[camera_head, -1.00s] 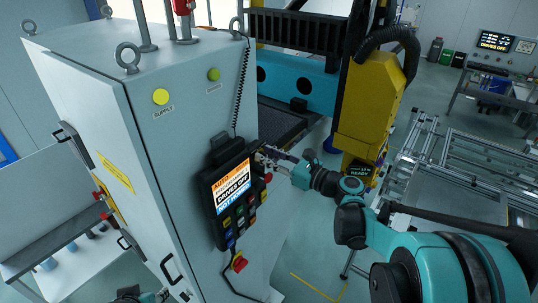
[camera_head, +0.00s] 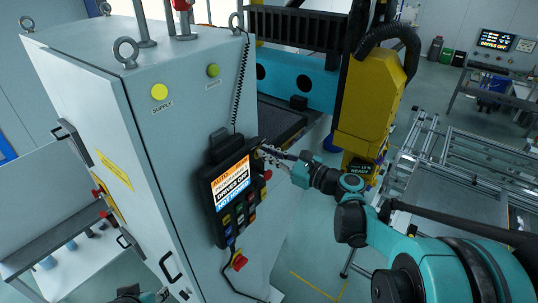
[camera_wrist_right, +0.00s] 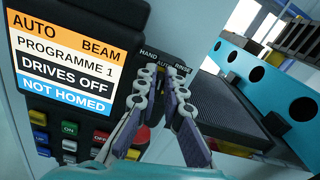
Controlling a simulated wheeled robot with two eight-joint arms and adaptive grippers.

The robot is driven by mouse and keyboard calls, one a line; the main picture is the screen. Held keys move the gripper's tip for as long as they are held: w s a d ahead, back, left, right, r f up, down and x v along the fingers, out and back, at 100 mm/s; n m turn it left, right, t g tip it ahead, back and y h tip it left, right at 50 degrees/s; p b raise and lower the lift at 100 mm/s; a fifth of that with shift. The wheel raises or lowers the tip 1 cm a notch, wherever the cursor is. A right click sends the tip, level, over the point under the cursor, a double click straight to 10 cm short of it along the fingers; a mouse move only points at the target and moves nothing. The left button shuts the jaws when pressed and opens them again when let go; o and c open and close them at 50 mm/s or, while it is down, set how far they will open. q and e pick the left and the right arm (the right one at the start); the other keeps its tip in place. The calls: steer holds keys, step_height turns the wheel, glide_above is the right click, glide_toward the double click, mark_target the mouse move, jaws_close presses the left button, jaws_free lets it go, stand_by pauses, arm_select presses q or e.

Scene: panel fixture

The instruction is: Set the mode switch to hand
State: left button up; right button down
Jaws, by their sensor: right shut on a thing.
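The mode switch sits at the upper right of the control pendant (camera_head: 213,200), under a label strip (camera_wrist_right: 163,58) reading HAND, AUTO and RINSE in the right wrist view. My right gripper (camera_wrist_right: 161,74) is shut on the switch just below these labels. In the head view my right gripper (camera_head: 268,153) reaches the pendant from the right. The pendant screen (camera_wrist_right: 66,62) reads AUTO, BEAM, PROGRAMME 1, DRIVES OFF and NOT HOMED.
Coloured buttons (camera_wrist_right: 68,145) lie below the screen. The pendant hangs on a grey cabinet (camera_head: 175,150). A yellow machine head (camera_head: 368,110) stands behind my right arm. Floor at the lower right is partly open.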

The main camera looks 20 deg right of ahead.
steer(key=n, duration=0.1)
steer(key=n+b, duration=0.1)
steer(key=n, duration=0.1)
steer(key=shift+s+a+f, duration=0.1)
steer(key=shift+s+a, duration=0.05)
steer(key=shift+a, duration=0.05)
steer(key=shift+s+a+n+b, duration=0.1)
steer(key=shift+n+b, duration=0.55)
steer(key=shift+n, duration=1.35)
steer(key=c, duration=1.6)
jaws_free()
steer(key=shift+a+f, duration=0.1)
steer(key=shift+c, duration=0.2)
steer(key=v, duration=1.2)
